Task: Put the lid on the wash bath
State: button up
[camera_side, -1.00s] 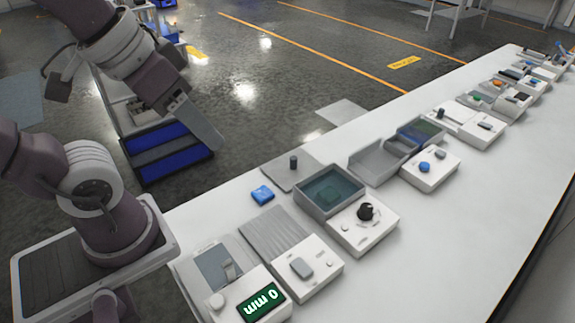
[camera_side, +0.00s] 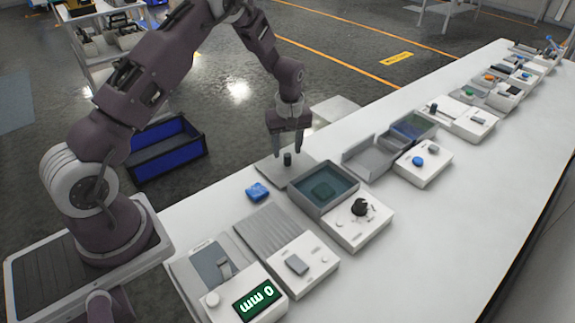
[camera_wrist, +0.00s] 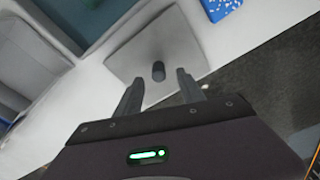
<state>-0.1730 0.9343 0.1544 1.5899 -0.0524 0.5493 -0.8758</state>
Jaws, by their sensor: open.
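The lid (camera_side: 270,170) is a flat grey plate with a dark upright knob (camera_side: 287,159). It lies on the white bench behind the wash bath. The wash bath (camera_side: 318,207) is an open grey box with teal liquid and a dim green shape inside. My gripper (camera_side: 290,155) points down above the lid, fingers apart on either side of the knob in the side view. In the wrist view, the lid (camera_wrist: 178,45) lies beyond my gripper (camera_wrist: 157,80), and the knob (camera_wrist: 158,71) shows between the open fingertips. The fingers hold nothing.
A blue block (camera_side: 257,192) lies left of the lid. A black-knobbed unit (camera_side: 357,226) adjoins the bath's front. A grey open tray (camera_side: 368,160) stands to its right, and a ridged plate unit (camera_side: 272,232) to its left. More devices line the bench (camera_side: 440,225); its front strip is clear.

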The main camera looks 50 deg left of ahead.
aim_at(288, 155)
notch_tip(288, 155, down, 3)
jog(key=shift+w+f, duration=0.1)
jog(key=shift+f, duration=0.05)
grip_shut()
notch_tip(288, 155, up, 9)
jog(key=shift+r, duration=0.15)
jog(key=s+d+r+m+h, duration=0.1)
jog(key=s+d+r+m, duration=0.4)
jog(key=s+d+m, duration=0.65)
jog(key=w+d+n+y, duration=0.1)
jog(key=w+d+n, duration=0.2)
jog(key=w+n, duration=0.8)
jog(key=shift+n, duration=0.25)
jog(key=shift+w+d+f, duration=0.1)
jog(key=shift+f, duration=1.9)
jog(key=shift+w+d+f, duration=0.1)
jog(key=shift+f, duration=1.9)
